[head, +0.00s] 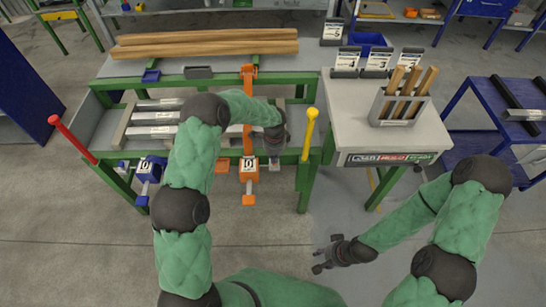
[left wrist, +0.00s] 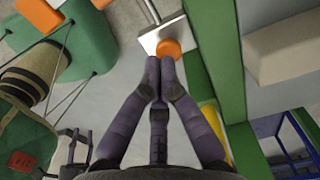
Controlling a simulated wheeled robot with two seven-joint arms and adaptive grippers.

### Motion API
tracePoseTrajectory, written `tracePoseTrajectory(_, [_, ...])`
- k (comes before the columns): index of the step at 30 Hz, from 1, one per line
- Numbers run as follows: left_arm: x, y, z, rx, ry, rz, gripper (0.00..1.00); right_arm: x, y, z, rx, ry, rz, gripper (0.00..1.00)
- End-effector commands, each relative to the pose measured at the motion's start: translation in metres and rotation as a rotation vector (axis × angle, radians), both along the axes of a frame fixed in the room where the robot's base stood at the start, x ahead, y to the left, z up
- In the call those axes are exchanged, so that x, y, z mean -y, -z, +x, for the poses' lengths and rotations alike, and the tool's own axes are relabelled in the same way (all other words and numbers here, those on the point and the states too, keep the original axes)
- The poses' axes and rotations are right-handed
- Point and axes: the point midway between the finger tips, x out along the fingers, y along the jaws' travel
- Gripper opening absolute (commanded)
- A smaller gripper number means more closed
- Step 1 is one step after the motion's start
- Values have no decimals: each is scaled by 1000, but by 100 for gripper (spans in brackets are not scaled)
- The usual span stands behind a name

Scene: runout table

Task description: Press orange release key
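The orange release key shows in the left wrist view as a round orange cap (left wrist: 171,47) on a pale metal plate (left wrist: 150,38). The fingers of my left gripper (left wrist: 160,62) are together with nothing between them. Their tips overlap the cap's lower edge in that view; I cannot tell whether they touch it. In the head view my left gripper (head: 275,141) is over the green-framed table, right of the orange clamp (head: 249,170). I cannot make out the key there. My right gripper (head: 325,258) is open and empty above the floor.
A yellow-handled post (head: 309,135) stands close right of my left gripper, and a red handle (head: 72,139) is at the left. A blue clamp (head: 150,170) is left of the orange one. Wooden beams (head: 205,42) lie at the back. A grey side table (head: 350,130) holds wooden-handled tools.

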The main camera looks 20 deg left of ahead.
Motion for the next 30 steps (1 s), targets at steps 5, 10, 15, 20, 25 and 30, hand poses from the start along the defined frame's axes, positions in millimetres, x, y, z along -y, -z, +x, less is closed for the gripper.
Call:
tracePoseTrajectory(5, [1, -47, 4, 15, -3, 0, 0, 0, -19, 0, 0, 0, 0, 40])
tracePoseTrajectory(10, [1, -80, 5, 16, -4, 0, 0, 0, -30, 0, 0, 0, 0, 40])
tracePoseTrajectory(15, [1, -104, 5, 16, -4, -1, 0, 0, -36, 0, 0, 0, 0, 40])
tracePoseTrajectory(20, [1, -114, 5, 16, -4, -1, 0, 0, -38, 0, 0, 0, 0, 40])
tracePoseTrajectory(25, [1, -116, 5, 16, -4, -1, 0, 0, -38, 0, 0, 0, 0, 40])
tracePoseTrajectory(30, [1, -116, 5, 17, -4, 0, 0, 0, -38, 0, 0, 0, 0, 40])
